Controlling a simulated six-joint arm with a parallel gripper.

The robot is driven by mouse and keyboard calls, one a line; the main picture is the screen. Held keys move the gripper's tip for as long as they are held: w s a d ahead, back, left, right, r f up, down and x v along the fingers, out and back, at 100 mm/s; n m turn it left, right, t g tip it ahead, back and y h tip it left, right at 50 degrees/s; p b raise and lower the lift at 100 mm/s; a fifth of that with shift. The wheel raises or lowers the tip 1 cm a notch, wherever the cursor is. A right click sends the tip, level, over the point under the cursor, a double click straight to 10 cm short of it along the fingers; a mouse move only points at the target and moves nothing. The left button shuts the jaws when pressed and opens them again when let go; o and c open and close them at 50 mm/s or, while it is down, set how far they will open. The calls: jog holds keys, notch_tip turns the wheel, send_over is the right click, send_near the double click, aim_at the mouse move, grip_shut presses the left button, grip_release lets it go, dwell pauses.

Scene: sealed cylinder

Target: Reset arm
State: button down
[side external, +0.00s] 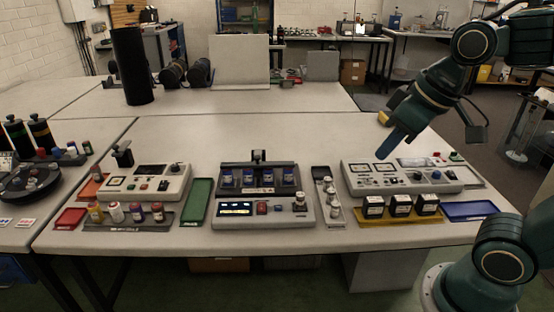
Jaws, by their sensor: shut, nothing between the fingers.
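My gripper (388,147) hangs in the air at the right, above the back edge of the right-hand device and touching nothing. Its blue fingers are together and point down to the left. No object shows between them. A tall black cylinder (132,66) stands upright on the back table at the left, far from my gripper. Several black cylinders with coloured bands (40,133) stand at the left edge.
Three consoles stand in a row: left (146,183), middle (265,210) and right (402,177). Black boxes sit on a yellow holder (400,217). The table behind the consoles (250,135) is clear.

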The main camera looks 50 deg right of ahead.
jog(key=shift+t, duration=0.3)
jog(key=s, duration=0.2)
jog(key=s+f, duration=0.1)
jog(key=s, duration=0.1)
jog(key=shift+s+f, duration=0.1)
jog(key=shift+s, duration=0.1)
